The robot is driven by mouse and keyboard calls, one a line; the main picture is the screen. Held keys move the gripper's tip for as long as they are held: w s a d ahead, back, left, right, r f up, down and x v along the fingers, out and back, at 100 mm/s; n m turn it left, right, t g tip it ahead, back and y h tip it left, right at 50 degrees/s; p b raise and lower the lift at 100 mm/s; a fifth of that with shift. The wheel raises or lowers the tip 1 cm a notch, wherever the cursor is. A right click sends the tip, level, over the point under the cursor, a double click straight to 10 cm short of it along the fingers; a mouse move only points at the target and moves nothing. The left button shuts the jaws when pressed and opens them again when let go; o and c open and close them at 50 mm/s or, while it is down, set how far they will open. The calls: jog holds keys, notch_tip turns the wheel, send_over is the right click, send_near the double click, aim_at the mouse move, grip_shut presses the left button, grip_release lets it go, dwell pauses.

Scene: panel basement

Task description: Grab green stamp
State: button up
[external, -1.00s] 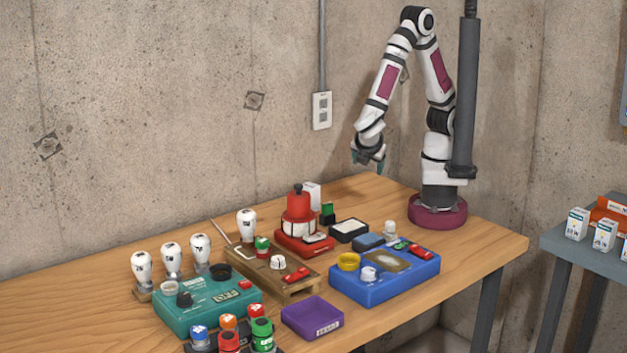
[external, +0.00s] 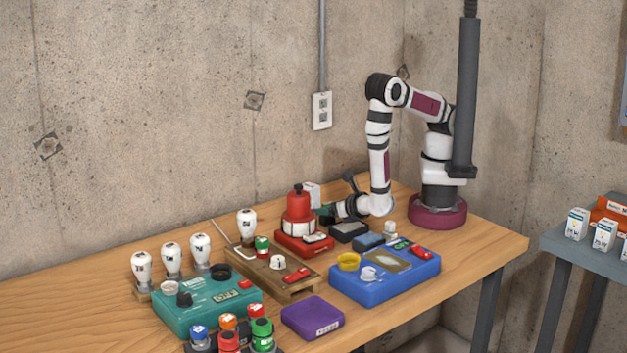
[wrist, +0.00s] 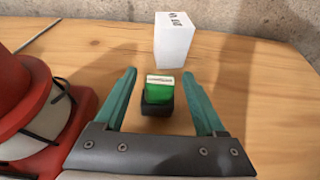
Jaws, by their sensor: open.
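The green stamp (wrist: 160,90) stands upright on the wooden table in the wrist view, with a green upper part, a pale label strip and a black base. My gripper (wrist: 160,88) is open, with one teal finger on each side of the stamp. In the external view my gripper (external: 326,213) is low over the table, behind the red stamp machine, and the stamp is mostly hidden there.
A red stamp machine (wrist: 25,105) stands close to the left of my gripper. A white box (wrist: 174,40) stands just behind the stamp. A black ink pad (external: 350,230) and a blue case (external: 385,283) lie nearer the front. Bare table lies right of the stamp.

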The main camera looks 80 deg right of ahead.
jog(key=shift+x, duration=0.8)
grip_shut()
